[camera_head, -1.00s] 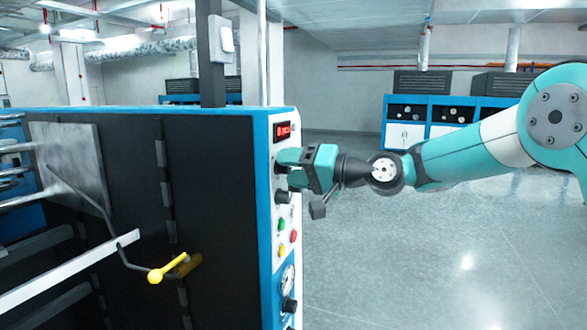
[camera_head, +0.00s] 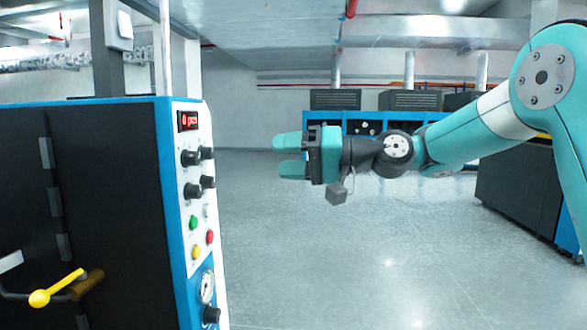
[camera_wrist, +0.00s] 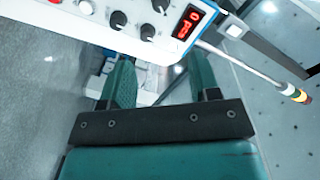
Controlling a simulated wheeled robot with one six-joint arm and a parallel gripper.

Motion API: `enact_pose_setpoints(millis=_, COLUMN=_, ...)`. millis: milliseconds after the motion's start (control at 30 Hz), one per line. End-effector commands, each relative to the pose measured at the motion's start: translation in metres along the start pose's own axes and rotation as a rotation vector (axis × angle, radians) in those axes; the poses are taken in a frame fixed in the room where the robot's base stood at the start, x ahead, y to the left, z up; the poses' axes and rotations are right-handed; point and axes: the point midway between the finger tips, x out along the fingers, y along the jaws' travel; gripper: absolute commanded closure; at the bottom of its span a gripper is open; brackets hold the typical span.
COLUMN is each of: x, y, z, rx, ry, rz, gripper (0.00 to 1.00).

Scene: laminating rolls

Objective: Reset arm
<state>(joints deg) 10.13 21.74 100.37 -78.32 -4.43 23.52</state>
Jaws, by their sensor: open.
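My gripper (camera_head: 290,155) is at the middle of the head view, in the air to the right of the control panel (camera_head: 196,215). Its two teal fingers point left, apart from each other and with nothing between them. A clear gap separates the fingertips from the panel. In the wrist view, the open fingers (camera_wrist: 162,85) reach toward the panel (camera_wrist: 101,20), whose black knobs (camera_wrist: 118,20) and red display (camera_wrist: 188,24) show at the top.
The dark machine (camera_head: 90,190) with blue edges fills the left side. A yellow-knobbed lever (camera_head: 58,288) sticks out from its front. Blue and black cabinets (camera_head: 380,122) stand far back, with another dark cabinet (camera_head: 515,190) at right. The grey floor (camera_head: 330,260) between is open.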

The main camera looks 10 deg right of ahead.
Motion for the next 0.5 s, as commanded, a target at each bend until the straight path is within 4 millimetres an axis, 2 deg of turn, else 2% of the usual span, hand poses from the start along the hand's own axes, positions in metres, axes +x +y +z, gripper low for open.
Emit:
enact_pose_setpoints(millis=167, x=-0.0103, y=-0.0003, z=0.0001, rx=0.0, ry=0.0, rz=-0.001, gripper=0.44)
enact_pose_setpoints(millis=500, x=-0.008, y=-0.0022, z=0.0051, rx=-0.007, ry=-0.014, rz=0.012, gripper=0.44)
